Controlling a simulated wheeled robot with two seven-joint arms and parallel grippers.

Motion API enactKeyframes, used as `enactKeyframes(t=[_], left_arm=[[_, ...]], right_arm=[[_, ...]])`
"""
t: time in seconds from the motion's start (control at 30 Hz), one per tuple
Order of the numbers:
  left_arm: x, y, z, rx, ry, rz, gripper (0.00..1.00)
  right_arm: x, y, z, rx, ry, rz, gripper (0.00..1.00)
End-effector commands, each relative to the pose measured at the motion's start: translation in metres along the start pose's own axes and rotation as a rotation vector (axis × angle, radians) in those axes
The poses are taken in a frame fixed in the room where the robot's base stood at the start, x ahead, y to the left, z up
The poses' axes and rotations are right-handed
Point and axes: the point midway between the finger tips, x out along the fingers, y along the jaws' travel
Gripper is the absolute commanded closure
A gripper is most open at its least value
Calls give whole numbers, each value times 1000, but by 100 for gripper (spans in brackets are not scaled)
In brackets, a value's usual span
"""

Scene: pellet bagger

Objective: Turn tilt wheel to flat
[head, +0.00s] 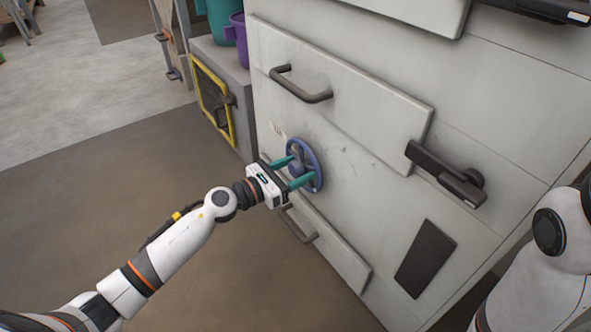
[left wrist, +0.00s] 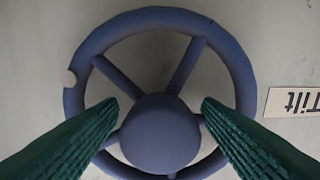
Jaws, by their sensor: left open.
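The tilt wheel (head: 316,167) is a blue spoked handwheel on the front of the pale grey machine. In the left wrist view the wheel (left wrist: 243,75) fills the middle, with a round hub and a light notch on its rim at the left. A label reading "Tilt" (left wrist: 294,102) appears upside down to its right. My left gripper (head: 292,172) is open, its green fingers on either side of the hub and in front of the wheel. In the left wrist view the fingertips (left wrist: 160,106) flank the hub with gaps; contact with spokes is unclear. My right gripper is out of view.
The machine (head: 345,160) has a drawer handle (head: 300,88) above the wheel and another handle (head: 300,224) below. A dark lever latch (head: 447,177) and a dark panel (head: 425,258) are to the right. Open floor (head: 70,200) lies left.

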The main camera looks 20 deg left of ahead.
Motion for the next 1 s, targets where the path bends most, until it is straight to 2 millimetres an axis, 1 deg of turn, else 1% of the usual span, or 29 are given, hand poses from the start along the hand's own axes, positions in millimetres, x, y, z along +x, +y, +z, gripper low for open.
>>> enactKeyframes(t=[0.1, 0.13, 0.37, 0.4, 0.5, 0.77, 1.0], left_arm=[[0, 0, 0, 0, 0, 0, 41], [0, 0, 0, 0, 0, 0, 43], [0, 0, 0, 0, 0, 0, 80], [0, 0, 0, 0, 1, 0, 87], [0, 0, 0, 0, 1, 0, 100], [0, 0, -1, -23, 0, -1, 100], [0, 0, -3, -141, 1, -1, 100]], right_arm=[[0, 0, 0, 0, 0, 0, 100], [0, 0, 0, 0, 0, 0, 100], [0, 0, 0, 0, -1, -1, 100], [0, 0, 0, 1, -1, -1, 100], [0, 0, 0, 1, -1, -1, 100], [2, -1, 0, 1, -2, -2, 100], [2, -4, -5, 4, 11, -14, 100]])
